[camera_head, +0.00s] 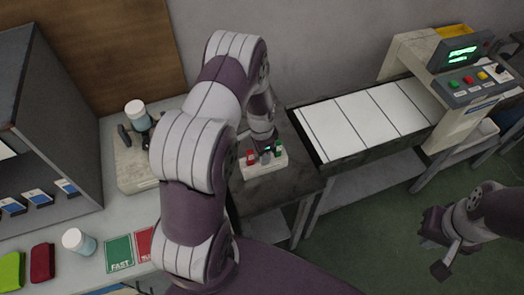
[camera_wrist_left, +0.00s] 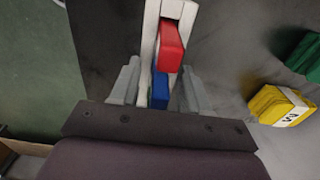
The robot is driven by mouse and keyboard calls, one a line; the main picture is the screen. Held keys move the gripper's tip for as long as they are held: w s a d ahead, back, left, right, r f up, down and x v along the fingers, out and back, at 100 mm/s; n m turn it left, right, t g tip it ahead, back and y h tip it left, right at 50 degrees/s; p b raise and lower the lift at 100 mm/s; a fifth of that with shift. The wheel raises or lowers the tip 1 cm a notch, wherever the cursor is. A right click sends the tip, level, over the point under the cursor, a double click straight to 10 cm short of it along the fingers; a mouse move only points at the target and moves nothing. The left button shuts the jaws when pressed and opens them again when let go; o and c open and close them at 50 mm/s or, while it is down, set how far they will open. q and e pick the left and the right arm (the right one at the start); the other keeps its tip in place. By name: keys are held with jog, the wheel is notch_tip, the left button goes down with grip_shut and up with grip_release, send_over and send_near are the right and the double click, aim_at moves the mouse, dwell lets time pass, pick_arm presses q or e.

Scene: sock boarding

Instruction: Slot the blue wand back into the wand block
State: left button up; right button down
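The white wand block (camera_head: 262,168) stands on the dark side table in the head view, with a red wand (camera_head: 251,158) and a green piece (camera_head: 278,149) showing on it. In the left wrist view the pale block (camera_wrist_left: 150,28) carries the red wand (camera_wrist_left: 171,48). The blue wand (camera_wrist_left: 160,91) shows just below the red one. My left gripper (camera_wrist_left: 160,95) has its fingers apart on either side of the blue wand, with gaps visible. How deep the blue wand sits is hidden. My right gripper (camera_head: 440,245) is open and empty, far right above the floor.
A yellow numbered piece (camera_wrist_left: 281,106) and a green piece (camera_wrist_left: 306,57) lie to the right in the left wrist view. A conveyor (camera_head: 370,118) with a control panel (camera_head: 478,82) stands right of the block. A white table (camera_head: 100,210) with jars and cards is left.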

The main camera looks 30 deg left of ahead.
pick_arm(q)
jog(key=shift+r, duration=0.15)
jog(key=r+b, duration=0.1)
jog(key=r, duration=1.1)
jog(key=shift+s, duration=0.2)
jog(key=s+d+r+n, duration=0.3)
jog(key=s+d+n, duration=0.1)
jog(key=s, duration=0.2)
jog(key=s+d+r+n+t, duration=0.1)
jog(key=s+d+r+n, duration=0.2)
jog(key=s, duration=0.3)
jog(key=shift+s+d+n, duration=0.3)
jog(key=shift+d+n, duration=0.2)
jog(key=shift+d, duration=0.3)
jog(key=shift+s, duration=0.1)
